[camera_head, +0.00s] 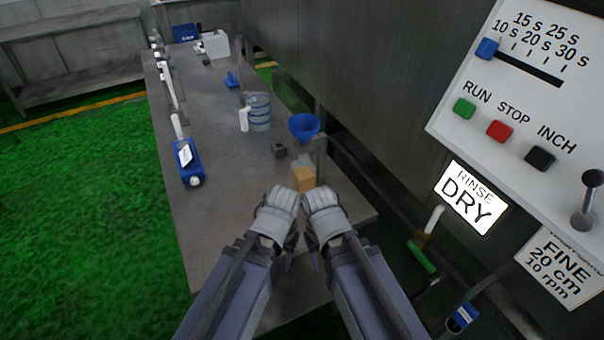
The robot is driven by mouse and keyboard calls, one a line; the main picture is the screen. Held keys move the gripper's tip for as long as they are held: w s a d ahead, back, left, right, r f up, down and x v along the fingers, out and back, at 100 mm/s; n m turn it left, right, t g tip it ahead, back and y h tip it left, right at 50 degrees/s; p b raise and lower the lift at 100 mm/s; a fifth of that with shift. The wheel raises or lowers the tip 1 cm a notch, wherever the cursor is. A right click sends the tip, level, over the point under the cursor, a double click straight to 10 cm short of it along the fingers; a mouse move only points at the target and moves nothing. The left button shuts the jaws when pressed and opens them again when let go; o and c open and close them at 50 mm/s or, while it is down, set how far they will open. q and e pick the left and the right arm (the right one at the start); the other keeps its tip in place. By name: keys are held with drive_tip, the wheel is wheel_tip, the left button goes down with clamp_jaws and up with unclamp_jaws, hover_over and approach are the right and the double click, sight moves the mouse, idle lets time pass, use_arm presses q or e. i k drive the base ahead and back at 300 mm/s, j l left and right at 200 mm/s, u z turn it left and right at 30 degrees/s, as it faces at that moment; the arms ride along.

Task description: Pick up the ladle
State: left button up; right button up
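I cannot clearly make out a ladle. A small blue object (231,80), perhaps a scoop or ladle, lies on the far part of the grey table (205,235). A blue cup-like piece (462,317) at the lower right, beside a grey curved part, is also too small to identify. My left gripper (281,198) and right gripper (320,198) are side by side over the near end of the table, well short of the far blue object. Nothing can be seen held in either. Their fingers are seen from behind, so their opening is unclear.
A blue funnel (303,126), a ribbed grey-blue jug (258,112) and a yellowish block (303,178) stand along the table's right side. A control panel (540,90) stands at right. The table's middle is mostly clear.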

sight(243, 96)
drive_tip(key=k, duration=0.5)
drive_tip(key=j, duration=0.6)
drive_tip(key=k+j, duration=0.1)
drive_tip(key=j, duration=0.45)
drive_tip(key=i+j+z, duration=0.1)
drive_tip(key=j, duration=0.75)
drive_tip(key=j+z, duration=0.15)
drive_tip(key=j, duration=0.75)
drive_tip(key=i+j, duration=0.25)
drive_tip(key=j, duration=0.15)
drive_tip(key=i+j+z, duration=0.1)
drive_tip(key=i+j, duration=0.45)
drive_tip(key=j, duration=0.2)
drive_tip(key=i+j, duration=0.25)
drive_tip(key=j, duration=0.15)
drive_tip(key=z, duration=0.05)
